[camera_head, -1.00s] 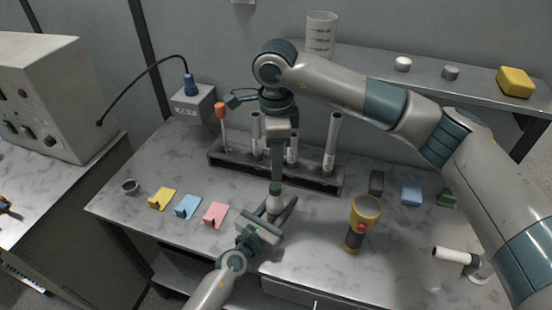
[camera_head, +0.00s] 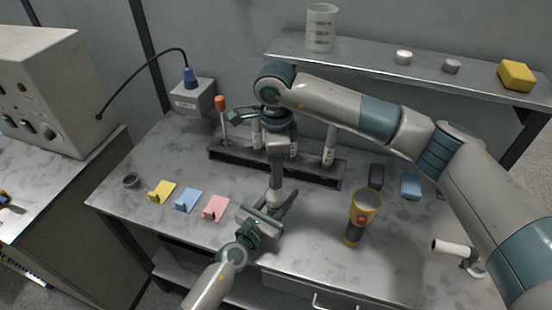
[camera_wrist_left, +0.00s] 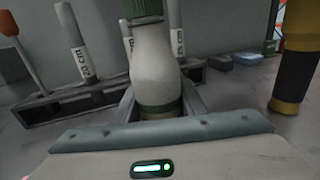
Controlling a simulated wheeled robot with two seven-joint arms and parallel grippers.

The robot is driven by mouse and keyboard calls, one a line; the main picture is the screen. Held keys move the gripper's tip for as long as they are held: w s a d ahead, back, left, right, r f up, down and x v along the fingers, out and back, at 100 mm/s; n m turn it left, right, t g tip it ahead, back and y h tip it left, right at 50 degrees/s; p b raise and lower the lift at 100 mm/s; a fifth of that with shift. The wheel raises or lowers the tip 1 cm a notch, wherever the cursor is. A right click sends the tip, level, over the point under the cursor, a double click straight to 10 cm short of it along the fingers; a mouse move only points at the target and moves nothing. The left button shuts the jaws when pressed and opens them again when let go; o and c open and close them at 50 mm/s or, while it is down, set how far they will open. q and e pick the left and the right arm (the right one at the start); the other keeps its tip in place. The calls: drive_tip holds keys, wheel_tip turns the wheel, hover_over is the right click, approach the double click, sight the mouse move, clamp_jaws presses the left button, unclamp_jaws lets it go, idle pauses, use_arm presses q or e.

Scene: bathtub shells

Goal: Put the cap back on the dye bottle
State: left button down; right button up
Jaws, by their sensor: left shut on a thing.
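The dye bottle (camera_wrist_left: 152,58) is pale, with a dark band near its base, and stands upright between the fingers of my left gripper (camera_wrist_left: 160,104). That gripper is shut on it, low on its body. A ribbed green cap (camera_wrist_left: 143,8) shows at the bottle's top, cut by the upper edge of the left wrist view; I cannot tell whether it is seated. In the head view the bottle (camera_head: 275,199) is small and its cap is hidden. My right gripper (camera_head: 277,182) points down right over the bottle top. Its jaws are too unclear to judge.
A dark rack (camera_head: 220,157) with several tubes stands just behind the bottle. A yellow and grey torch (camera_head: 364,215) stands to the right. Yellow, blue and pink holders (camera_head: 215,208) lie to the left. A white tube on a stand (camera_head: 450,247) is at the front right.

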drive_tip(key=shift+f, duration=1.2)
clamp_jaws()
drive_tip(key=shift+m, duration=0.9)
drive_tip(key=shift+o, duration=0.8)
unclamp_jaws()
drive_tip(key=shift+r, duration=0.15)
